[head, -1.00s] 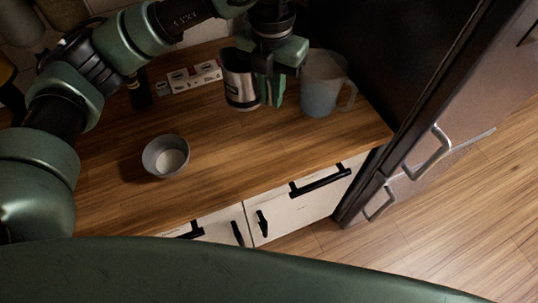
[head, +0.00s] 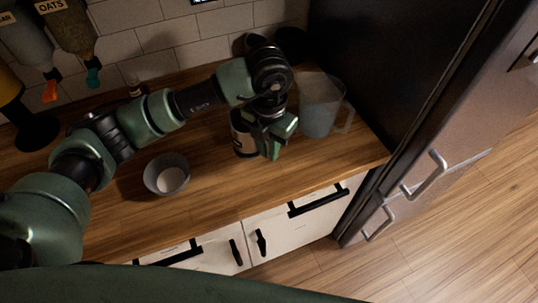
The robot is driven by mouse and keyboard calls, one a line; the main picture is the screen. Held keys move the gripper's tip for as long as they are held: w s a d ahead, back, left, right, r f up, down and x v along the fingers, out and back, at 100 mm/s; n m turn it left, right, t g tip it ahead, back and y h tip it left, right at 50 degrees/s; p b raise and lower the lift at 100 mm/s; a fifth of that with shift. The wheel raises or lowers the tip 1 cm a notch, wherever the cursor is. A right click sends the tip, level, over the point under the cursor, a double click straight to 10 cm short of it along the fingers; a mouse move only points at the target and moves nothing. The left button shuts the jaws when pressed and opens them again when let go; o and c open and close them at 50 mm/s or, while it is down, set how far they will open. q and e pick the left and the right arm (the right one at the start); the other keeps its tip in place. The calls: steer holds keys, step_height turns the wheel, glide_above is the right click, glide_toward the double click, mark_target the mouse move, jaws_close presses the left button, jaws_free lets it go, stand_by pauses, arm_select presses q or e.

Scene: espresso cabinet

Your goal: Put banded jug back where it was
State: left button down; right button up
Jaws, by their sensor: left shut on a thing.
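The banded jug (head: 241,143), a metal jug with a dark band, is at the worktop's right half, partly hidden by my left gripper and wrist. My left gripper (head: 270,151) is shut on the jug's right side, where its handle side is covered. The jug looks roughly upright and low over the wooden worktop; I cannot tell whether its base touches the wood. My right gripper is not in view.
A translucent measuring jug (head: 320,107) stands close to the right of my gripper, beside a tall dark cabinet (head: 385,60). A grey bowl (head: 167,176) sits to the left. Dispensers (head: 70,25) hang at the back left. The front worktop strip is clear.

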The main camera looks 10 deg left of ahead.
arm_select(q)
step_height(320, 180, down, 4)
steer(key=shift+f+p, duration=0.2)
steer(key=shift+p, duration=0.35)
steer(key=shift+f, duration=0.1)
steer(key=c, duration=1.4)
jaws_free()
